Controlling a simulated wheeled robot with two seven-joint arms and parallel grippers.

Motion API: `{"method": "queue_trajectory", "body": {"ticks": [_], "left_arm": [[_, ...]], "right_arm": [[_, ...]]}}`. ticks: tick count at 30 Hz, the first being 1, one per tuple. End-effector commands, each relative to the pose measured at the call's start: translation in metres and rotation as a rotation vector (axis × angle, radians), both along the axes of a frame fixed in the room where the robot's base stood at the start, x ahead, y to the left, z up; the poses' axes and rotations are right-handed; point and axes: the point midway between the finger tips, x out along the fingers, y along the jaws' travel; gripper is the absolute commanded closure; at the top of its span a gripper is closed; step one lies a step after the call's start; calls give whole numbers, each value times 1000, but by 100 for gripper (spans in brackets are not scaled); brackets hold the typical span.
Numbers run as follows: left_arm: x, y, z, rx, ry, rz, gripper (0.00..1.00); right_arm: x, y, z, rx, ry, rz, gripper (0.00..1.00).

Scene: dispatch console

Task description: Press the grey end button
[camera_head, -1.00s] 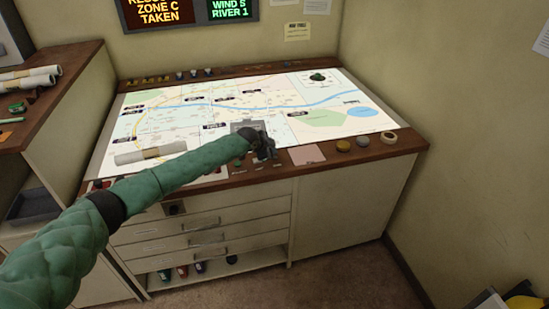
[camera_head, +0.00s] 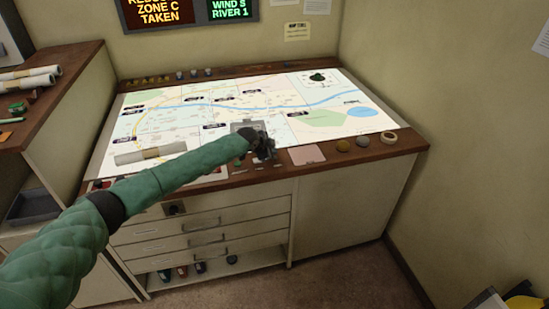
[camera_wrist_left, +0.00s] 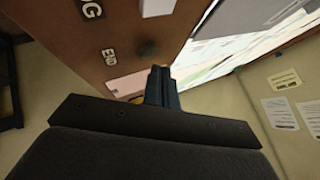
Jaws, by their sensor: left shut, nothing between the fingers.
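The grey end button (camera_wrist_left: 147,49) is a small dark grey round button on the brown wooden edge of the console, beside a label reading END (camera_wrist_left: 109,57) in the left wrist view. In the head view it is hidden or too small to make out near my gripper. My left gripper (camera_head: 266,154) is over the front wooden edge of the map console. In the left wrist view its fingers (camera_wrist_left: 160,76) are shut with nothing between them, and their tips appear close to the button. I cannot tell whether they touch it. My right gripper is not in view.
The lit map table (camera_head: 220,105) fills the console top. A rolled paper (camera_head: 150,154) lies on its left part. A pink sheet (camera_head: 308,155), round discs (camera_head: 343,145) and a tape ring (camera_head: 389,137) lie along the front edge, right of my gripper.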

Motion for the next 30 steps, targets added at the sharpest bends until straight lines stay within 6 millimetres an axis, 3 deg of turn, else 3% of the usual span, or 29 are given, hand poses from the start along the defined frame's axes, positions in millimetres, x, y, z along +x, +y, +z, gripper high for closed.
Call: {"method": "queue_trajectory", "body": {"ticks": [30], "left_arm": [[0, 0, -8, 0, 0, 0, 100]], "right_arm": [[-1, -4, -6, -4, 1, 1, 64]]}}
